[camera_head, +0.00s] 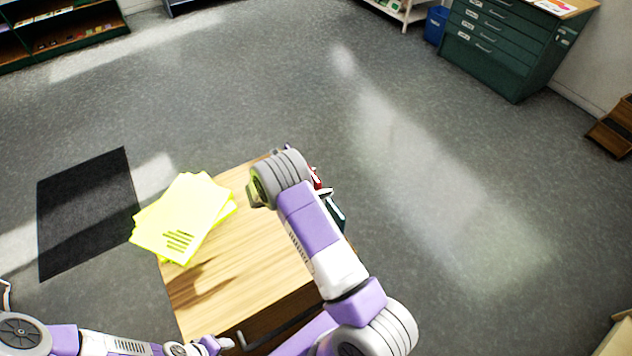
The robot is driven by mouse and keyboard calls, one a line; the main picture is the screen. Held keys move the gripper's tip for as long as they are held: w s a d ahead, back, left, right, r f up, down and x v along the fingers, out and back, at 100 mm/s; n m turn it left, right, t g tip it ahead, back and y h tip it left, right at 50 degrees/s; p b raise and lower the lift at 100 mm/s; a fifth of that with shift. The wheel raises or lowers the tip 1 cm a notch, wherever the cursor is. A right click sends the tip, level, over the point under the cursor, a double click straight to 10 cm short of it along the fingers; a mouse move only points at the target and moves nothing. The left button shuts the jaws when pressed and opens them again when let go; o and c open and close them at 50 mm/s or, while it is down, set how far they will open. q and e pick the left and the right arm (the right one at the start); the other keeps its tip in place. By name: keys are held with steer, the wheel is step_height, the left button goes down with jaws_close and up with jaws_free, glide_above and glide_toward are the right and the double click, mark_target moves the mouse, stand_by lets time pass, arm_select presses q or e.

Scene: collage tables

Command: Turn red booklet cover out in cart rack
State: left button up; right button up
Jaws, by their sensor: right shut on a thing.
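A small strip of the red booklet (316,178) shows just past my right wrist, at the right edge of the wooden cart top (250,255). My right gripper (325,191) is shut on it, and my wrist hides most of both. I cannot tell which way the cover faces. A dark teal item (336,215) shows below it along the cart's right side, where the rack is largely hidden.
Bright yellow sheets (185,215) lie fanned on the cart's left side, overhanging its edge. A black mat (88,212) lies on the floor to the left. A green drawer cabinet (510,45) and a blue bin (436,25) stand far right. The floor right of the cart is clear.

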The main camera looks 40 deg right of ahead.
steer(key=shift+f+b, duration=0.7)
steer(key=shift+f, duration=0.35)
steer(key=o, duration=0.7)
steer(key=shift+o, duration=0.2)
steer(key=shift+a, duration=0.1)
steer(key=v, duration=0.7)
steer(key=shift+a+r+b, duration=0.15)
steer(key=shift+r+b, duration=0.05)
steer(key=shift+b, duration=0.25)
